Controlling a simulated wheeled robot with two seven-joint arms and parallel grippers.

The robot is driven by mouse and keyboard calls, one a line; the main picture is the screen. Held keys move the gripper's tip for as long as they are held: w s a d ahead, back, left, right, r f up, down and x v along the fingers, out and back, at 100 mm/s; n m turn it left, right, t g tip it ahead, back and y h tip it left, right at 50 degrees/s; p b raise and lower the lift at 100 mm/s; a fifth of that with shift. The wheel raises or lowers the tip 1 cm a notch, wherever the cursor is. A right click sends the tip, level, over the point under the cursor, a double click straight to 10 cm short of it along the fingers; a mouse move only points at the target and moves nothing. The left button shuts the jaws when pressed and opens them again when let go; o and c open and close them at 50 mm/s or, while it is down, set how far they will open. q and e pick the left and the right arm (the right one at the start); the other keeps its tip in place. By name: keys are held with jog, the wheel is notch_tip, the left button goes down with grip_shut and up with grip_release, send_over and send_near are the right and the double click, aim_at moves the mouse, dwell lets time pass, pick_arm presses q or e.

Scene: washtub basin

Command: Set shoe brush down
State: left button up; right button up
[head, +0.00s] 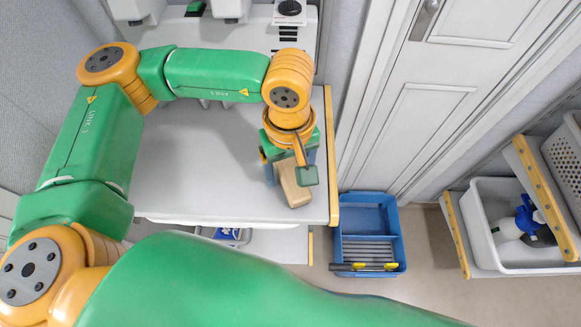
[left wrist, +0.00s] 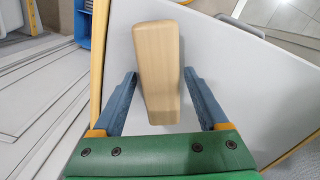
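The shoe brush, a pale wooden block, lies on the light grey tabletop (head: 200,180) near its right front corner in the head view (head: 293,190). In the left wrist view the brush (left wrist: 158,62) lies lengthwise between the fingers; no bristles show. My left gripper (head: 284,176) is over the brush, pointing down. In the left wrist view its blue fingers (left wrist: 159,76) are spread on either side of the brush, with a gap along each side. The brush appears to rest on the table. My right gripper is out of view.
A blue divided bin (head: 368,222) stands on the floor right of the table. A white tub (head: 490,200) with a blue-and-white bottle (head: 518,220) sits on a rack at the far right. The tabletop left of the brush is clear.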

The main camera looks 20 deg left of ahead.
aim_at(291, 169)
pick_arm(q)
jog(key=shift+w+d, duration=0.1)
jog(key=shift+d, duration=0.05)
notch_tip(291, 169, up, 12)
jog(key=shift+r+b, duration=0.25)
jog(key=shift+b, duration=0.2)
